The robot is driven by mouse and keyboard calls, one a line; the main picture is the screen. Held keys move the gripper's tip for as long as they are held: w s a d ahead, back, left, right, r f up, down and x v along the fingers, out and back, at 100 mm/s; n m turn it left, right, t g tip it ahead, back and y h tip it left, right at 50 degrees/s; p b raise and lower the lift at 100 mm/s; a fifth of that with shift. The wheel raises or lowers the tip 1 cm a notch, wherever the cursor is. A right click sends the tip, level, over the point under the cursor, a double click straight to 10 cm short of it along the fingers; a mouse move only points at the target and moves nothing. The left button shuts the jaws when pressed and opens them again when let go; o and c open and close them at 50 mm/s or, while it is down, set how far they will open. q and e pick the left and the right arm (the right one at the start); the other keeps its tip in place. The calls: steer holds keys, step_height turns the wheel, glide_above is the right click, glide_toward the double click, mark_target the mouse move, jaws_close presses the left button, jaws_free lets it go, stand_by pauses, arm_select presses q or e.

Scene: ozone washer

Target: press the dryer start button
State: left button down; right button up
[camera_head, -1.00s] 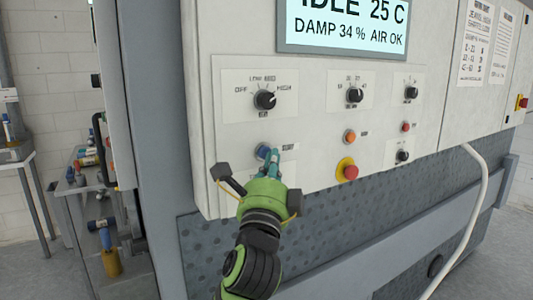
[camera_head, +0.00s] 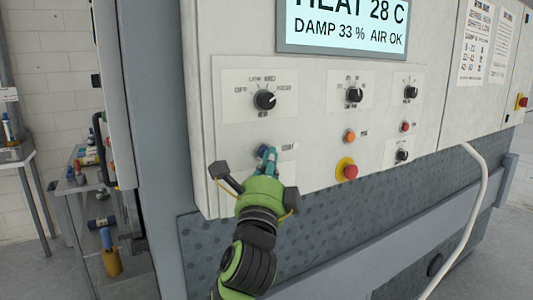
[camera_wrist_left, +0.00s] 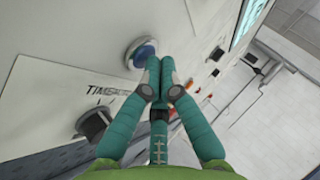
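The blue button (camera_head: 261,152) is on the lower left of the dryer's control panel (camera_head: 318,190), partly hidden by my left gripper's fingertips. My left gripper (camera_head: 269,155) is shut and empty, with its fingers pointing at the panel. In the left wrist view the closed fingertips (camera_wrist_left: 160,68) are right beside the blue button (camera_wrist_left: 141,53). I cannot tell whether they touch it. The screen (camera_head: 345,24) above reads HEAT 28 C, DAMP 33 %, AIR OK. My right gripper is not in view.
A black heat knob (camera_head: 265,100) is above the blue button. An orange button (camera_head: 349,137) and a red stop button on a yellow base (camera_head: 348,170) are to its right. A white hose (camera_head: 474,205) hangs at the right. A cluttered bench stands at the left.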

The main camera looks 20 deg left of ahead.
arm_select(q)
steer(key=shift+s+d, duration=0.1)
stand_by(0.3)
steer(key=shift+s+d, duration=0.45)
steer(key=shift+d, duration=0.1)
steer(key=s+d, duration=0.1)
steer(key=d, duration=0.1)
steer(key=s+d+p, duration=0.1)
steer(key=s+d, duration=0.1)
stand_by(0.4)
stand_by(0.6)
